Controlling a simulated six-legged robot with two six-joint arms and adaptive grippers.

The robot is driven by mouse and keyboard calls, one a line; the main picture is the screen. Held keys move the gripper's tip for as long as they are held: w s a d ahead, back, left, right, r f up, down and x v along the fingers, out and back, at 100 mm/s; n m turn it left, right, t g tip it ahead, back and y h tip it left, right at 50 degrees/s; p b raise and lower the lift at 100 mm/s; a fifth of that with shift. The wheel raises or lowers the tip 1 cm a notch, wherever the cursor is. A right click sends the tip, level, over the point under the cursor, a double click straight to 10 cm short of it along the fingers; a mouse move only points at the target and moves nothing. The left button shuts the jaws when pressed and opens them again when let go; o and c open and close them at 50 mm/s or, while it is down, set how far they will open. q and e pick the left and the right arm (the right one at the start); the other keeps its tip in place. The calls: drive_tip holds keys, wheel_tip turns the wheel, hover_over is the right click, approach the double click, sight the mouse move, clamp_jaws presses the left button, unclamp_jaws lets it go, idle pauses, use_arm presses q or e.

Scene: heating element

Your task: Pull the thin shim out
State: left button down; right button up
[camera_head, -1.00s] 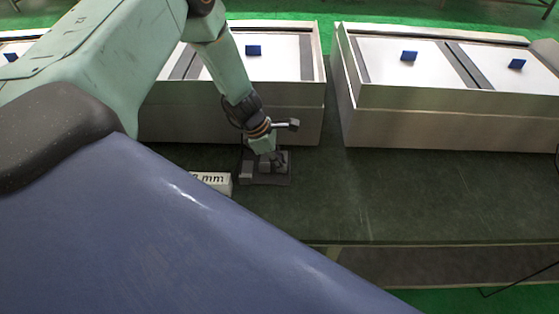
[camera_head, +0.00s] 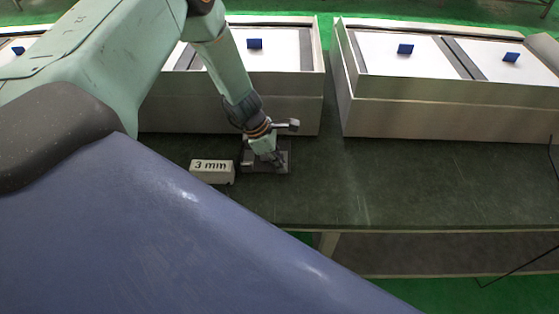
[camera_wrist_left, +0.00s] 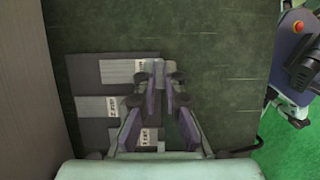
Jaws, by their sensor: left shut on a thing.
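My left gripper (camera_head: 266,157) reaches down to a dark stepped block (camera_head: 283,166) on the table. In the left wrist view my left gripper (camera_wrist_left: 168,72) is shut, its fingertips close together over the far step of the dark block (camera_wrist_left: 88,73). The thin shim between the fingertips is too small to make out. White labels with print lie on the steps; the far label (camera_wrist_left: 117,71) is just left of the fingertips. A white block marked "3 mm" (camera_head: 212,172) is left of the dark block in the head view. My right gripper is not in view.
Large pale cases with white panels and blue tabs stand behind, one left (camera_head: 300,110) and one right (camera_head: 450,120). The dark green table (camera_head: 420,190) is clear to the right of the dark block. Its front edge is close.

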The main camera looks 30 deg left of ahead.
use_arm(q)
drive_tip(key=shift+s+d, duration=0.2)
drive_tip(key=c, duration=1.4)
unclamp_jaws()
drive_tip(key=shift+c, duration=0.2)
drive_tip(key=shift+a, duration=0.1)
drive_tip(key=v, duration=1.2)
